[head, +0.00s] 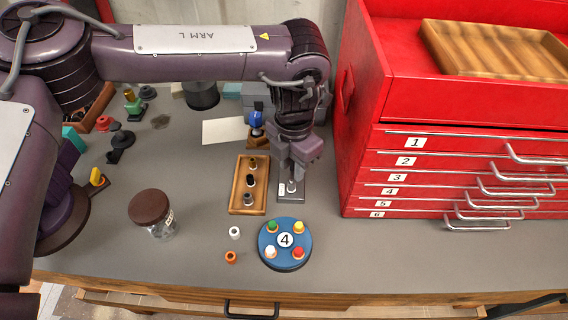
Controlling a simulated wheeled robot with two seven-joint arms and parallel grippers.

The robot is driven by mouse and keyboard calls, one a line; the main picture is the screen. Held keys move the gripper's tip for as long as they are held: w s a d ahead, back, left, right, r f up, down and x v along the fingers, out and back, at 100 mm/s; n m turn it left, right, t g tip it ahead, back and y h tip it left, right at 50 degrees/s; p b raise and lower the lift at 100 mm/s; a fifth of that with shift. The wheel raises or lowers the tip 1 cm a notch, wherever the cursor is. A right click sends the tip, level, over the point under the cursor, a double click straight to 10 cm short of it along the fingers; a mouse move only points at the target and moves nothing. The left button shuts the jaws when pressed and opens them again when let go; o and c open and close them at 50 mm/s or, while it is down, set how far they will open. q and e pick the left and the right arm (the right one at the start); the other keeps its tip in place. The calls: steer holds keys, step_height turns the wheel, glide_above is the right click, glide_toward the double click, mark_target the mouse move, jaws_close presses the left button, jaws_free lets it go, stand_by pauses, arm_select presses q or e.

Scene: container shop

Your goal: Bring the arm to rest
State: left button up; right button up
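My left arm (195,50), marked "ARM L", reaches across the back of the grey bench from the left. Its gripper (291,176) points down beside the red cabinet, over a small grey plate (291,197) with a pale upright piece on it. The fingertips are close to that piece; I cannot tell whether they touch it or how far apart they are. My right gripper is not in view.
A wooden tray (235,206) with dark pieces is left of the gripper. A blue round holder (264,254) marked 4 stands in front, a brown-lidded jar (150,207) further left. The red drawer cabinet (362,150) blocks the right. The front-left bench is fairly clear.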

mark_target(292, 180)
arm_select(q)
step_height(292, 180, down, 5)
steer(key=b, duration=0.3)
steer(key=shift+r, duration=0.1)
steer(key=shift+f+b, duration=0.4)
steer(key=shift+f, duration=0.25)
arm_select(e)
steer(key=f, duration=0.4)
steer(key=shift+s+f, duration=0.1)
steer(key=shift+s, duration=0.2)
arm_select(q)
steer(key=shift+c, duration=0.4)
jaws_close()
steer(key=m, duration=0.7)
steer(key=shift+o, duration=1.6)
jaws_free()
